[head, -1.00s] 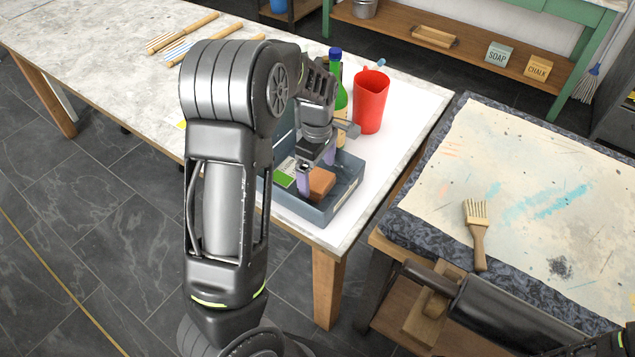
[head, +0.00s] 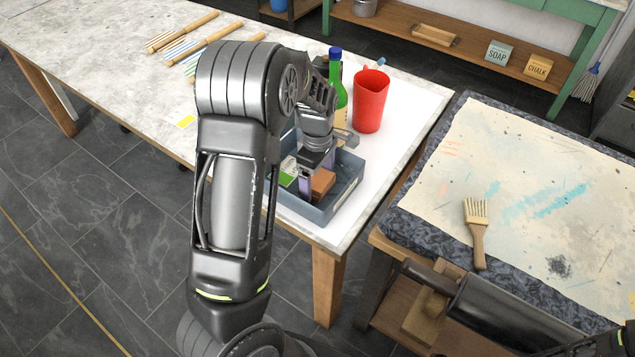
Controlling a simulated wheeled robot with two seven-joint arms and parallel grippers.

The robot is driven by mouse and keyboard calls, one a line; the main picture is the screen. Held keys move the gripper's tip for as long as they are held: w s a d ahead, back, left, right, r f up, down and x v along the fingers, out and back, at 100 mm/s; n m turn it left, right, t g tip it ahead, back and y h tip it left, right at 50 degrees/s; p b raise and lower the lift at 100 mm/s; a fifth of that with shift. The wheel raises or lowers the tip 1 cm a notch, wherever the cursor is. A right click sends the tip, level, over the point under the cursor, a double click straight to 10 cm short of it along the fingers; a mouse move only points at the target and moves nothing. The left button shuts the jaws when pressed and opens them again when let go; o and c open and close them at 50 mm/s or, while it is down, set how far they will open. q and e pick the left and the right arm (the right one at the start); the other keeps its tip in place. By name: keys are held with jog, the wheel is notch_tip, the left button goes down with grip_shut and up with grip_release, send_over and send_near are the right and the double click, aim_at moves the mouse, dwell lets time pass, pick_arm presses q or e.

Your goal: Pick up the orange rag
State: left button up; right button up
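A small orange-brown block-like thing, which may be the folded orange rag (head: 323,184), lies in a blue-grey tray (head: 347,203) at the near end of the pale table. My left gripper (head: 318,172) reaches down into the tray from above. Its purple fingertips are apart, one at the left of the orange thing and one behind it. The gripper looks open, and the orange thing rests low in the tray. The gripper partly hides it, so I cannot tell whether the fingers touch it. My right gripper is out of view.
A green and white item (head: 288,172) lies in the tray beside the orange thing. A red cup (head: 370,101) and a green bottle (head: 339,90) stand just behind the tray. Several wooden-handled tools (head: 205,43) lie farther back. A brush (head: 476,232) lies on the right-hand bench.

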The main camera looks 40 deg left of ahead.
aim_at(318, 179)
pick_arm(q)
jog(key=c, duration=1.1)
notch_tip(318, 179, up, 10)
jog(key=shift+r, duration=0.1)
dwell(0.5)
